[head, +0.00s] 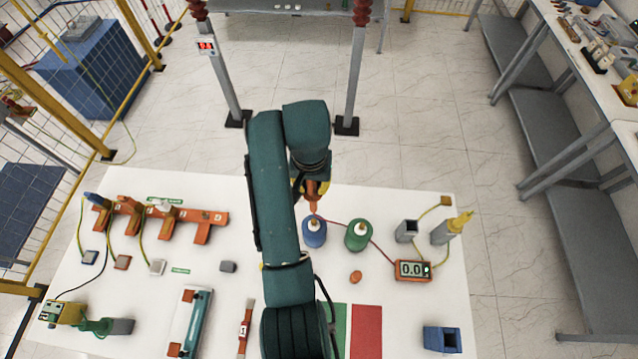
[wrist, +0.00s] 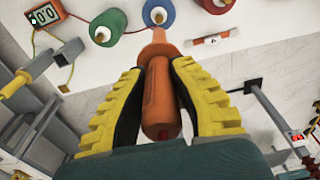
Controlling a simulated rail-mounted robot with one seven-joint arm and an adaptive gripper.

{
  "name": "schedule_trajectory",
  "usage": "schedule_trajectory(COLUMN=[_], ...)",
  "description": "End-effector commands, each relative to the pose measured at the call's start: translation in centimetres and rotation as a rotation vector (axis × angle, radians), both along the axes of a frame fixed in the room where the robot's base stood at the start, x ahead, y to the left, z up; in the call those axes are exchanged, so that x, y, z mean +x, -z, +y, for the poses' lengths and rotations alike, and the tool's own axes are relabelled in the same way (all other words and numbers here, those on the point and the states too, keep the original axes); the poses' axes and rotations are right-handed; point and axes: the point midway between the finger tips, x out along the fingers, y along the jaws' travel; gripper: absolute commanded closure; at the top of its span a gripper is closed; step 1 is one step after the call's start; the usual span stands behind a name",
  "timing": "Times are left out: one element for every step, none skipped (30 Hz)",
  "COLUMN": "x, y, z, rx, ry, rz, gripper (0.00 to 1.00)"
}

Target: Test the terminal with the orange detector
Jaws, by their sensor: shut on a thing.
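My gripper (wrist: 157,68) is shut on the orange detector (wrist: 160,100), with ribbed yellow fingers on both sides of its body. In the head view the detector (head: 312,195) points down beside my arm, just above and behind the blue terminal (head: 314,233). In the wrist view its tip overlaps the blue terminal (wrist: 158,12); I cannot tell whether they touch. A green terminal (head: 358,235) stands to the right. A red terminal (wrist: 215,4) shows in the wrist view; my arm hides it in the head view.
The white table (head: 225,290) also holds an orange rack (head: 160,217) at left, a grey holder (head: 407,231), a yellow-tipped tool in a grey stand (head: 445,233) and a blue box (head: 442,340). Two grey posts rise behind the table.

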Motion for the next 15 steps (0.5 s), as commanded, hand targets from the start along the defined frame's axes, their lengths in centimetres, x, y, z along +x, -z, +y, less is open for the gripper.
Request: schedule_trajectory(x=[0.04, 0.03, 0.03, 0.03, 0.03, 0.04, 0.03, 0.03, 0.01, -0.02, -0.06, -0.05, -0.05, -0.06, -0.07], y=[-0.09, -0.1, -0.09, -0.09, -0.09, -0.1, -0.09, -0.1, -0.11, -0.11, -0.13, 0.1, 0.26, 0.44, 0.72], z=[-0.01, -0.01, 0.0, -0.01, -0.01, 0.0, -0.01, 0.01, 0.01, 0.01, 0.02, 0.02, 0.02, 0.02, 0.02], rx=[0.0, 0.0, 0.0, 0.0, 0.0, 0.0, 0.0, 0.0, 0.0, 0.0, 0.0, 0.0, -0.001, -0.001, -0.001], ry=[0.001, 0.001, 0.001, 0.001, 0.001, 0.0, 0.001, 0.001, 0.002, 0.004, 0.006, 0.006, 0.006, 0.006, 0.006], rz=[0.0, 0.0, 0.0, 0.0, -0.001, -0.001, -0.001, -0.001, -0.002, -0.002, -0.002, -0.002, -0.001, -0.001, 0.0], gripper=[1.0, 1.0, 1.0, 1.0, 1.0, 1.0, 1.0, 1.0, 1.0, 1.0, 1.0, 1.0, 1.0, 1.0, 1.0])
